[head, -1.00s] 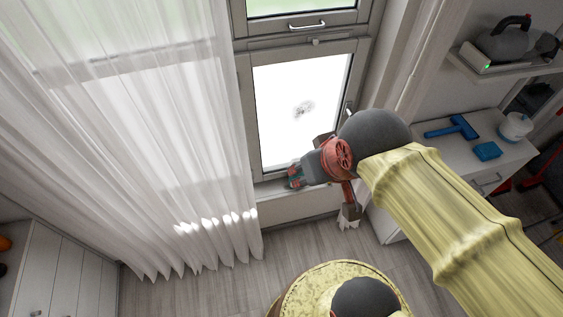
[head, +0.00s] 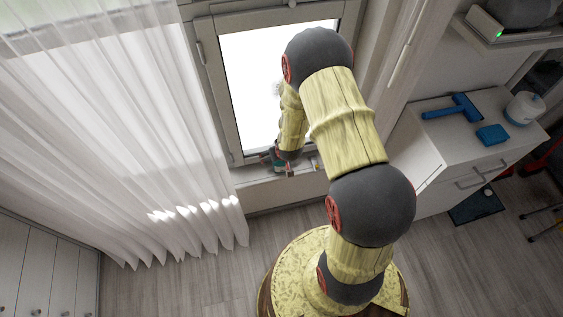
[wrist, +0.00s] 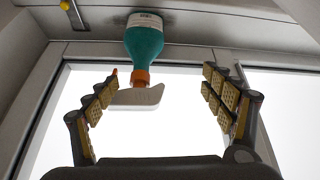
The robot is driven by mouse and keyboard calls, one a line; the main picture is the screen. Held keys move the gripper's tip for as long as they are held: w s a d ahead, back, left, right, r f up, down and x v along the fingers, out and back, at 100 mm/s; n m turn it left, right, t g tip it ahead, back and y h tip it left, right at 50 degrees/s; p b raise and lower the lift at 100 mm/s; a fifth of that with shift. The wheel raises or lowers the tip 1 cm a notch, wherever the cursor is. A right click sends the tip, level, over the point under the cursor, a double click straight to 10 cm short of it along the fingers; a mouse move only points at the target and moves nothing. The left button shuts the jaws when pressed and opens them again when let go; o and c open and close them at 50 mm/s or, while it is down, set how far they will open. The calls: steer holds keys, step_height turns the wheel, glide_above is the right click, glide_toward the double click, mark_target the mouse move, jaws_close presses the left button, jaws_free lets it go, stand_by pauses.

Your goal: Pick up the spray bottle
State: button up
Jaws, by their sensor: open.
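The spray bottle (wrist: 144,45) has a teal body, an orange neck and a white trigger head. In the wrist view it appears upside down at the top centre, its base against the window sill. My gripper (wrist: 160,73) is open, with one padded finger on each side of the bottle's head and neck. Gaps show on both sides and the fingers hold nothing. In the head view a small teal part of the bottle (head: 276,160) shows on the sill (head: 258,178), mostly hidden by my arm.
The window (head: 240,80) is right behind the bottle. A sheer white curtain (head: 110,110) hangs on the left. On the right, a cabinet top (head: 437,137) holds a blue squeegee (head: 455,108), a blue sponge (head: 492,135) and a white pot (head: 524,107). Floor at lower left is clear.

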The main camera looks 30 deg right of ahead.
steer(key=t+b, duration=0.1)
glide_toward(283, 166)
step_height(283, 166, down, 4)
steer(key=w+a, duration=0.1)
steer(key=w, duration=0.1)
steer(key=f+t, duration=0.1)
steer(key=w+f+t+h, duration=0.1)
steer(key=t, duration=0.1)
steer(key=shift+d+f+b, duration=0.15)
steer(key=shift+d+b, duration=0.1)
steer(key=shift+b, duration=0.15)
steer(key=shift+s+f+t, duration=0.2)
steer(key=shift+f+t, duration=0.1)
steer(key=shift+t, duration=0.1)
steer(key=shift+s+d+f+t+h, duration=0.1)
steer(key=shift+s+t+h, duration=0.15)
steer(key=shift+t+h, duration=0.2)
steer(key=shift+s+m+t+b, duration=0.3)
steer(key=shift+s+t+b, duration=0.15)
steer(key=shift+t, duration=0.2)
steer(key=shift+w+d, duration=0.1)
steer(key=shift+w, duration=0.25)
steer(key=b+x, duration=0.1)
steer(key=x, duration=0.2)
steer(key=b+x, duration=0.2)
steer(key=x, duration=0.2)
steer(key=shift+d+r, duration=0.1)
steer(key=shift+r, duration=0.15)
steer(key=c, duration=0.3)
